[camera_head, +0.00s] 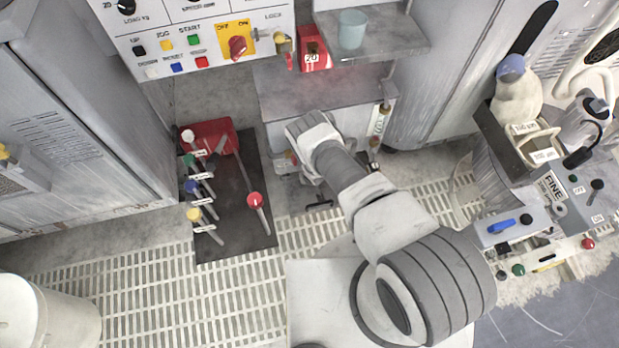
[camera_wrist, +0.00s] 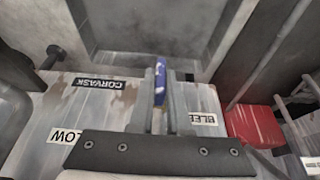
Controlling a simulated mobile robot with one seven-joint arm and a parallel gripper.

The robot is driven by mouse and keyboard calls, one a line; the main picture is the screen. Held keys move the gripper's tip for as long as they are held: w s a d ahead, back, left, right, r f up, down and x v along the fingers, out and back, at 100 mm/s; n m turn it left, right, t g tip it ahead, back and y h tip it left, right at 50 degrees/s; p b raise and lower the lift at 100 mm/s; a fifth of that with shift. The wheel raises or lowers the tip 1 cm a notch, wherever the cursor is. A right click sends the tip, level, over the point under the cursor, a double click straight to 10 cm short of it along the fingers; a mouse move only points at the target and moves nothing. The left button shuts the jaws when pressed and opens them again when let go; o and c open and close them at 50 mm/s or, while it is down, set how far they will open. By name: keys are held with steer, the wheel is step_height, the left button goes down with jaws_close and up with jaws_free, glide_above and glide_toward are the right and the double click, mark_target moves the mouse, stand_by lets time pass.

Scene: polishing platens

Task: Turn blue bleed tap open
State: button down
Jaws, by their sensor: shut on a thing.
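In the wrist view, my gripper (camera_wrist: 161,98) is shut on the blue bleed tap (camera_wrist: 160,78). Its narrow blue handle stands upright in the picture between the two grey fingers, and its lower part is hidden by them. A white label (camera_wrist: 203,119) reading "BLEE", partly covered, sits just right of the fingers on a worn grey housing (camera_wrist: 115,105). In the head view, my own arm hides the gripper and the tap.
In the wrist view, a "CORVASK" plate (camera_wrist: 98,82) and a "LOW" label (camera_wrist: 66,137) lie left of the fingers. A red box (camera_wrist: 253,127) stands close on the right. In the head view, a dark mat (camera_head: 235,235) with several coloured levers lies left of my arm.

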stand_by(0.4)
steer(key=c, duration=0.9)
jaws_free()
steer(key=p+v, duration=0.7)
steer(key=v, duration=1)
steer(key=shift+s+a+r+p, duration=0.1)
steer(key=shift+r+p, duration=0.15)
steer(key=shift+p, duration=0.05)
steer(key=shift+s, duration=0.1)
